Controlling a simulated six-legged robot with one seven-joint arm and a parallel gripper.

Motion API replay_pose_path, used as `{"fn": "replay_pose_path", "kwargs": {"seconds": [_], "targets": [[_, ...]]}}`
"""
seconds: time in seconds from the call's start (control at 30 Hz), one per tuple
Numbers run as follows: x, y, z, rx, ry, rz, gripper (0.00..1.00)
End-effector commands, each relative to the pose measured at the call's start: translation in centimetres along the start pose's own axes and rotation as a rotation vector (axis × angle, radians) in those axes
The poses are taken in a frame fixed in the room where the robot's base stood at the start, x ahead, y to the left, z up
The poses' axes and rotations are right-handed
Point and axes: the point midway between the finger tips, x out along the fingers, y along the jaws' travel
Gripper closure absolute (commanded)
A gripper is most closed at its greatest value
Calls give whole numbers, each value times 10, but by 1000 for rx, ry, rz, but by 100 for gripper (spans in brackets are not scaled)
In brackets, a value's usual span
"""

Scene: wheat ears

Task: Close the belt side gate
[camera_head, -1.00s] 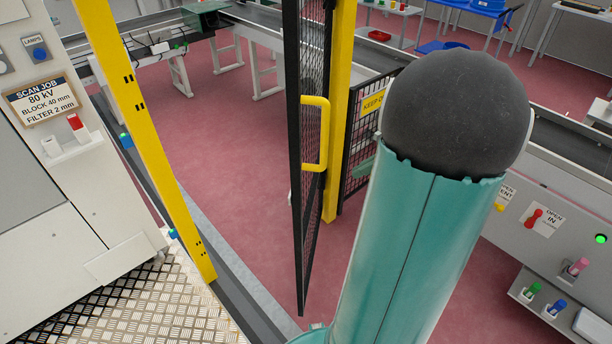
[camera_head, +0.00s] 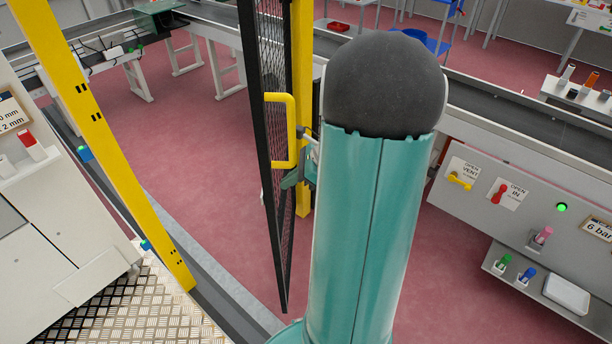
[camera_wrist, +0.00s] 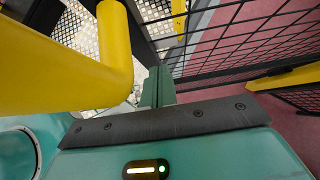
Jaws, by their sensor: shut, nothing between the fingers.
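The belt side gate is a black-framed mesh panel (camera_head: 262,110) that stands open, swung out beside a yellow post (camera_head: 303,60). Its yellow D-shaped handle (camera_head: 291,130) faces me, and it shows large and close at the left of the wrist view (camera_wrist: 60,65). My gripper (camera_head: 292,180) is just right of the gate near the handle's lower end, partly hidden by my arm. In the wrist view my green fingers (camera_wrist: 157,85) are together and empty, beside the handle's bend. I cannot tell whether they touch the gate.
A second yellow post (camera_head: 105,140) stands at the left, across the open gap of red floor. A grey control panel (camera_head: 520,200) with coloured levers is at the right. A conveyor (camera_head: 490,85) runs behind it. A metal tread plate (camera_head: 140,310) lies at the lower left.

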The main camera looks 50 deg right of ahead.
Motion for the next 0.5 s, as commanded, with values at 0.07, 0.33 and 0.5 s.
{"fn": "replay_pose_path", "kwargs": {"seconds": [0.07, 0.33, 0.5], "targets": [[5, 0, 4, -1, 0, 0, 100], [7, -1, 8, 1, 0, -1, 100], [8, -1, 8, 1, 0, -1, 100]]}}
